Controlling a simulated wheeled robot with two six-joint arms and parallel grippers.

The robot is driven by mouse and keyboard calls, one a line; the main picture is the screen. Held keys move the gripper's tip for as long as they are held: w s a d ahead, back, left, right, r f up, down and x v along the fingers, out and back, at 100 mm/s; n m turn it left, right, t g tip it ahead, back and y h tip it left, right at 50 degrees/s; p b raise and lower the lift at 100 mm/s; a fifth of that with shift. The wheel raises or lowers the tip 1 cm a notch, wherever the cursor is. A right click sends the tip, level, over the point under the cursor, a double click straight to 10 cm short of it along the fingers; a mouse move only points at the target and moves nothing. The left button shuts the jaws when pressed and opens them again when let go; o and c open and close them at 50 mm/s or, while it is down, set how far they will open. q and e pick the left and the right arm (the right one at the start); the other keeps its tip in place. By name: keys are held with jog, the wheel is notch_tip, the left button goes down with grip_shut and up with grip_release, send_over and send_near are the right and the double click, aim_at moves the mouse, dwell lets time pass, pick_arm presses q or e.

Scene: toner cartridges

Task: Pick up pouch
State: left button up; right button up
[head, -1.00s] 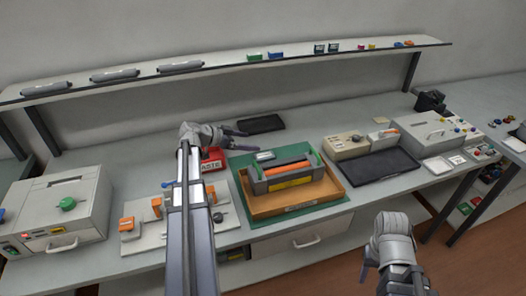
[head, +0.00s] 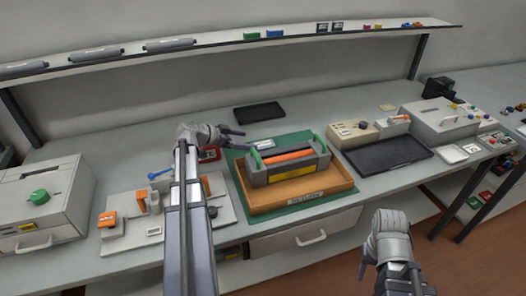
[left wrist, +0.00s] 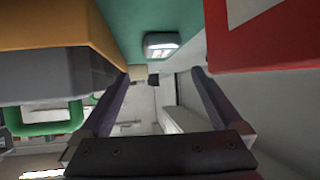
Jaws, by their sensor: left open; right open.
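A small pale silver packet (head: 264,144), which looks like the pouch, lies on the green mat (head: 236,183) behind the wooden tray. In the left wrist view a small pale item (left wrist: 162,42), seemingly the same packet, lies on green beyond the fingertips. My left gripper (head: 242,141) is open and empty, just left of the packet and apart from it. Its two fingers (left wrist: 160,73) show spread in the left wrist view. My right gripper (head: 364,268) is in front of the bench, low at the right, far from the packet; its fingers are barely visible.
The wooden tray (head: 318,193) holds a grey cartridge (head: 288,174) with green ends, close to the packet. A red bin (head: 209,155) is partly hidden by my left arm. A black tray (head: 259,113) lies behind. A fixture with orange clamps (head: 108,219) stands left.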

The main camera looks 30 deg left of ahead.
aim_at(262, 144)
pick_arm(q)
jog(key=shift+b+x, duration=0.65)
jog(key=shift+x, duration=0.7)
jog(key=shift+w+d+f, duration=0.1)
jog(key=shift+f, duration=0.2)
jog(key=b+x, duration=0.3)
jog(key=x, duration=0.1)
jog(key=shift+w+f, duration=0.2)
jog(key=shift+f, duration=0.1)
jog(key=shift+r, duration=0.1)
jog(key=c, duration=1.4)
